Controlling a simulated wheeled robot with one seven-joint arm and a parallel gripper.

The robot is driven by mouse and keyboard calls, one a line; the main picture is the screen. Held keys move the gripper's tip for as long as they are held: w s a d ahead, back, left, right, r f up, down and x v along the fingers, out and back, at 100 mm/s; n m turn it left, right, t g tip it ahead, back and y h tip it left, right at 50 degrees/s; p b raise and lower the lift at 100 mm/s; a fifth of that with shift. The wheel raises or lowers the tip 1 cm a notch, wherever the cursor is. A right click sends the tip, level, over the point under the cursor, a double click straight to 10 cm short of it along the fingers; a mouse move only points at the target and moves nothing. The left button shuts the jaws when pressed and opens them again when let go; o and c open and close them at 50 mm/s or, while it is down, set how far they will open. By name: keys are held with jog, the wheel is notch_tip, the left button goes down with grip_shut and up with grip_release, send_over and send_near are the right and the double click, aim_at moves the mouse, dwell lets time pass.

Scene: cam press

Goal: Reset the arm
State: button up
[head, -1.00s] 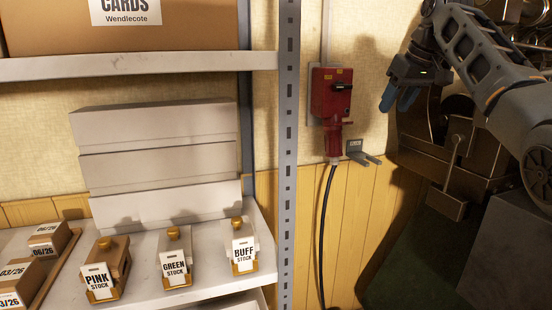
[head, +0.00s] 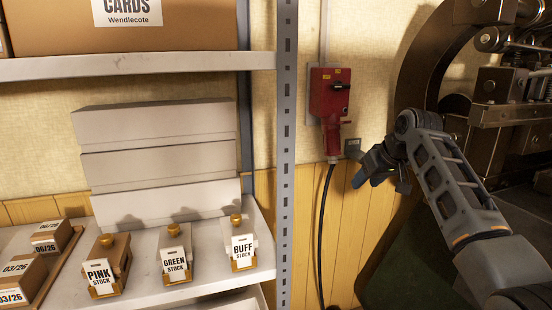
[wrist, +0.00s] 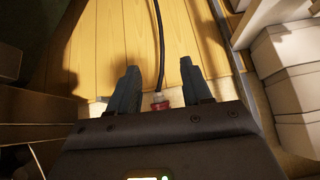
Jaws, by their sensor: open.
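My gripper (head: 366,178) is in front of the wall, just below and right of the red switch box in the head view. In the wrist view its two blue fingers (wrist: 158,88) stand apart with nothing held between them. A red plug (wrist: 160,102) and its black cable show beyond the gap between the fingers, apart from them as far as I can tell. My arm reaches in from the lower right of the head view.
A dark metal press (head: 500,120) stands at right. A shelf (head: 200,292) with labelled stock boxes is at left, behind a grey upright (head: 287,180).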

jog(key=s+a+f+t, duration=0.1)
jog(key=s+a+f, duration=0.1)
jog(key=s+f, duration=0.35)
jog(key=s+a+f+m, duration=0.1)
jog(key=s+f, duration=0.2)
jog(key=f, duration=0.6)
jog(key=s+a+f+t, duration=0.1)
jog(key=s+a+f, duration=0.1)
jog(key=s+f, duration=0.35)
jog(key=s+a+f+m+t, duration=0.1)
jog(key=s+f, duration=0.4)
jog(key=s, duration=0.4)
jog(key=s+f+m+t, duration=0.1)
jog(key=s+f, duration=0.4)
jog(key=s, duration=0.3)
jog(key=s+d+r+t+h, duration=0.1)
jog(key=s+r+t+h, duration=0.15)
jog(key=s, duration=1.75)
jog(key=s+d+r+t, duration=0.1)
jog(key=s+d+r, duration=0.1)
jog(key=s+r, duration=1.4)
jog(key=shift+s+d+r, duration=0.35)
jog(key=shift+r, duration=0.2)
